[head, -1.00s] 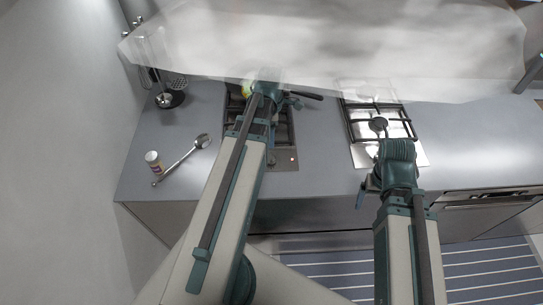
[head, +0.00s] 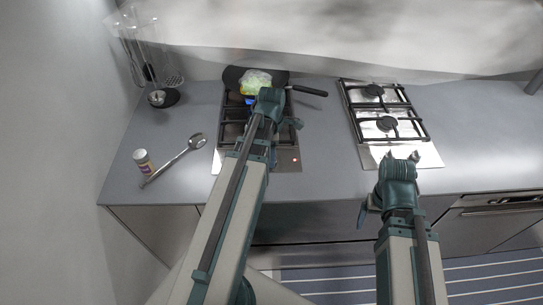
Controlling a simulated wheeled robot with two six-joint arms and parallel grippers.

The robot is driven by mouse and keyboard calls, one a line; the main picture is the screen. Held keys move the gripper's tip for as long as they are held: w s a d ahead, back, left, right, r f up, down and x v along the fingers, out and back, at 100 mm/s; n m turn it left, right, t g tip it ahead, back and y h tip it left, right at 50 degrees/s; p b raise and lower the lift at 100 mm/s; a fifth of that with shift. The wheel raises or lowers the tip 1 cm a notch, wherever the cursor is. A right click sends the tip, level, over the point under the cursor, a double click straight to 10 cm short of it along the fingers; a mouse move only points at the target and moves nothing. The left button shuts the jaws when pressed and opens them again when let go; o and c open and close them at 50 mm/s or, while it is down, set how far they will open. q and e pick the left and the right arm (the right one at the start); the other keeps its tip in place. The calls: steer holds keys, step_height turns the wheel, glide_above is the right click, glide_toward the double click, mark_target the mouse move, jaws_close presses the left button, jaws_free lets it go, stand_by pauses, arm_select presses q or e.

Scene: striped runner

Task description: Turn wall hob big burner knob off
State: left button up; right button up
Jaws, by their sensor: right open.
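My right gripper (head: 401,158) is open and empty, over the front strip of the second hob (head: 412,156).
A spoon (head: 175,165) and a white-capped jar (head: 143,160) lie and stand on the left counter. A utensil holder (head: 163,98) is at the back left. A yellow-green item (head: 256,83) is in the pan, whose handle (head: 309,90) points right.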

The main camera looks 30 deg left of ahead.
arm_select(q)
jaws_close()
stand_by(0.3)
